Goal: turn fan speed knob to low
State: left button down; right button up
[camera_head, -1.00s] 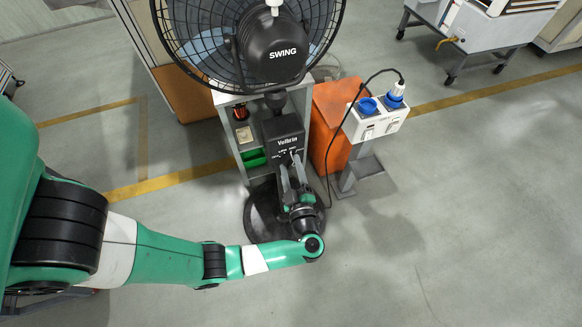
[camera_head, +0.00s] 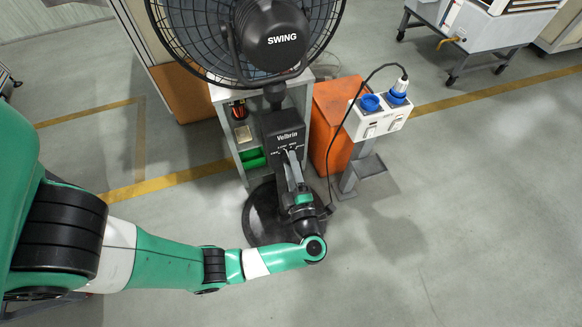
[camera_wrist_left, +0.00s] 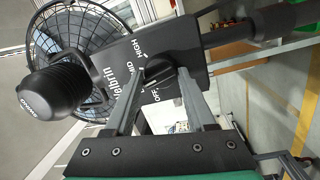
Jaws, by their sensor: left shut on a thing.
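The black pedestal fan (camera_head: 270,40) stands upright on a round black base (camera_head: 262,222), with a control box (camera_head: 284,128) on its post. In the left wrist view the dark fan speed knob (camera_wrist_left: 160,77) sits on the box face, with HIGH, MID and OFF readable around it. The LOW mark is not readable, and the knob's pointer is unclear. My left gripper (camera_wrist_left: 163,72) is shut on the knob, one finger on each side. In the head view this gripper (camera_head: 291,157) reaches up to the box and hides the knob. My right gripper is out of view.
A grey shelf (camera_head: 228,96) with a green bin (camera_head: 252,158) stands behind the fan. An orange cabinet (camera_head: 335,115) and a white socket box (camera_head: 376,118) stand to the right, with a black cable hanging near the fan. Floor at the right is clear.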

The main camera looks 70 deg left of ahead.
pick_arm(q)
jog(key=shift+f+n+b, duration=0.3)
jog(key=shift+n+b, duration=0.05)
jog(key=shift+n, duration=0.25)
jog(key=c, duration=0.6)
grip_release()
jog(key=o, duration=0.3)
jog(key=shift+r, duration=0.15)
jog(key=shift+d, duration=0.1)
